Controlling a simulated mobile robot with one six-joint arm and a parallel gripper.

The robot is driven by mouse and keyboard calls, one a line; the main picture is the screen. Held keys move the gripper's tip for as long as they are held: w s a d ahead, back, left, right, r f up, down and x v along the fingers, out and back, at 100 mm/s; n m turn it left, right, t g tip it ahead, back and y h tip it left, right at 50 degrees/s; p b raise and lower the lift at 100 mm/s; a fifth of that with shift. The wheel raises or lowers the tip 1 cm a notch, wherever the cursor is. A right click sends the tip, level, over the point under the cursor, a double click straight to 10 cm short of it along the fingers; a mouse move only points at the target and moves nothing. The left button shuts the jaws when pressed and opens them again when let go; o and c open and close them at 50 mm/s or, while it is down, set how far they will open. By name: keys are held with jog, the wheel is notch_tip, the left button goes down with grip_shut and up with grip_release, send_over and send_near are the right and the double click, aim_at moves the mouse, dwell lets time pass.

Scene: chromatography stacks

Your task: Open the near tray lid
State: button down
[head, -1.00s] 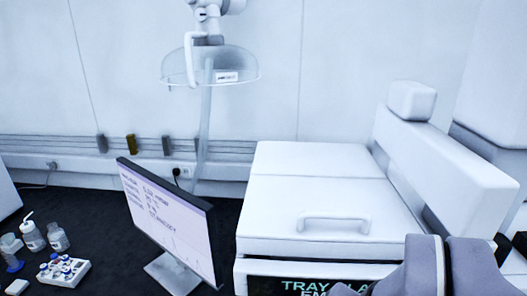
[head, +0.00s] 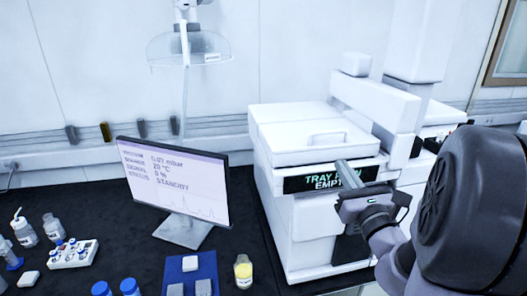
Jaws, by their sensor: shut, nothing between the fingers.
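The near tray lid (head: 285,153) is the white front panel on top of the white instrument, with a raised bar handle (head: 327,139). The lid lies flat and looks closed. My gripper (head: 344,167) is at the front right of the instrument, its fingers pointing up and left towards the lid's front edge. It is shut and empty. I cannot tell whether the fingertips touch the lid.
A monitor (head: 178,182) stands left of the instrument. A white arm-like module (head: 375,100) rises on the instrument's right side. A vial rack (head: 73,253), bottles and a blue mat (head: 183,268) are on the black bench. A clear hood (head: 190,48) hangs behind.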

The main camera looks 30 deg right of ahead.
aim_at(317, 132)
jog(key=x, duration=1)
jog(key=shift+d+f, duration=0.3)
jog(key=shift+d, duration=0.1)
jog(key=shift+a, duration=0.1)
jog(key=shift+r+p, duration=0.15)
jog(key=shift+p, duration=0.2)
